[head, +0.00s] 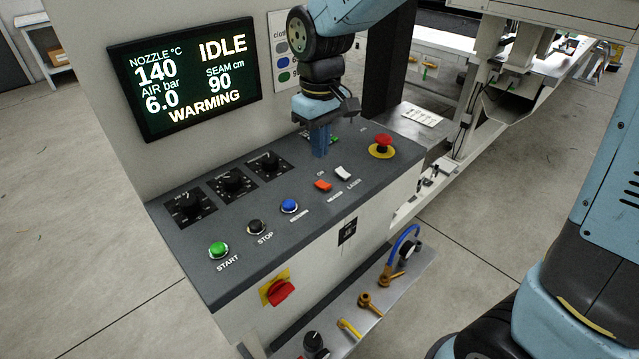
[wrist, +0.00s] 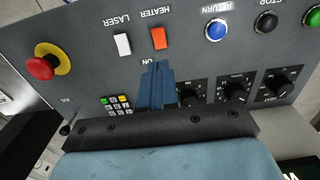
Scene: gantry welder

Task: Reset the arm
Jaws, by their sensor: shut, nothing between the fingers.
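My gripper (head: 320,152) is shut and empty. Its blue fingers point down over the back part of the grey control panel (head: 365,208), behind the orange heater switch (head: 323,185) and the white laser switch (head: 343,173). In the wrist view the closed fingertips (wrist: 158,68) appear just below the heater switch (wrist: 159,38), with the laser switch (wrist: 122,44) to its left. I cannot tell whether the tips touch the panel. The fingers and hand partly hide a small keypad (wrist: 117,104). The screen (head: 185,76) reads IDLE and WARMING, nozzle 140, air 6.0, seam 90.
The panel also bears a red emergency stop (head: 383,144), blue return (head: 290,206), black stop (head: 257,227) and green start (head: 219,250) buttons, and three dials (head: 232,181). Below are a red rotary switch (head: 281,291) and a shelf with valves (head: 370,303). Open floor lies left.

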